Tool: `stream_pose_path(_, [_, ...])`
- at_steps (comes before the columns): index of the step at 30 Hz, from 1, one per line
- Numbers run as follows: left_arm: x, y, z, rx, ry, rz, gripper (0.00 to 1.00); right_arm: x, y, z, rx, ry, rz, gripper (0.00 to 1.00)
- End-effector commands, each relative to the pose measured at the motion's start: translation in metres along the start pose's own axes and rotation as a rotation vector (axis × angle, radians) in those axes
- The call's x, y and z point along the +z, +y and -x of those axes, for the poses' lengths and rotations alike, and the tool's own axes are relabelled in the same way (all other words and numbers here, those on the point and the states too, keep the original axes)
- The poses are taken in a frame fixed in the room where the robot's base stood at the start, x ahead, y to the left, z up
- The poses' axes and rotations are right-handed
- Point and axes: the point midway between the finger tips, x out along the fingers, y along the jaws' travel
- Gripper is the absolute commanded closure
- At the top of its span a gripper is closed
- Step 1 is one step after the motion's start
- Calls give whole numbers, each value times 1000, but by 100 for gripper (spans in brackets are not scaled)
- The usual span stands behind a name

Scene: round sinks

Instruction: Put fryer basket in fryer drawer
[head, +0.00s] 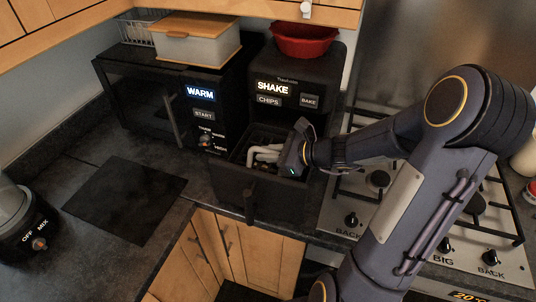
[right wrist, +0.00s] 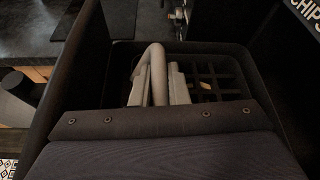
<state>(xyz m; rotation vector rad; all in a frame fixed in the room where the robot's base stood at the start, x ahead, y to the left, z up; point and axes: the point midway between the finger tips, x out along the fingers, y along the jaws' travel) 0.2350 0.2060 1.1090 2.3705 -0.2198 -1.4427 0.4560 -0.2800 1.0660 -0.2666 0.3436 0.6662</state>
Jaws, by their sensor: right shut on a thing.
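The black air fryer (head: 285,75) stands on the counter with its drawer (head: 262,197) pulled out. The dark grid-bottomed fryer basket (right wrist: 225,72) lies within the drawer's walls in the right wrist view. Whether it rests fully on the drawer floor cannot be told. My right gripper (head: 265,153) reaches into the drawer from the right. In the right wrist view its two pale fingers (right wrist: 158,84) are shut on the basket's light grey handle (right wrist: 153,56). Much of the basket is hidden by the gripper and the drawer front. My left gripper is not in view.
A microwave (head: 140,95) with a lidded box (head: 196,55) on it stands left of the fryer. A red bowl (head: 303,40) sits on the fryer. The gas stove (head: 340,217) is right of the drawer. A dark mat (head: 125,198) lies on the left counter. A blender base (head: 28,228) stands far left.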

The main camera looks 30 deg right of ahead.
Motion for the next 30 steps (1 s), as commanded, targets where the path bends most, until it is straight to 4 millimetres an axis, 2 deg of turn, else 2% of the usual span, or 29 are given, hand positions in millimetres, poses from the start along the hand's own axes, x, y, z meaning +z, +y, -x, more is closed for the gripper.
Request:
stream_pose_path(11, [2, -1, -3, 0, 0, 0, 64, -5, 1, -2, 0, -2, 3, 100])
stream_pose_path(12, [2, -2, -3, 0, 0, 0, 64, -6, 1, -2, 0, -1, 2, 84])
stream_pose_path(17, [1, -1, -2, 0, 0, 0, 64, -4, 1, -2, 0, -1, 2, 64])
stream_pose_path(26, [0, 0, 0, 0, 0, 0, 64, -2, 0, -1, 0, -1, 2, 64])
stream_pose_path(30, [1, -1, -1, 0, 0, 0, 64, -2, -1, 10, -4, 0, 4, 64])
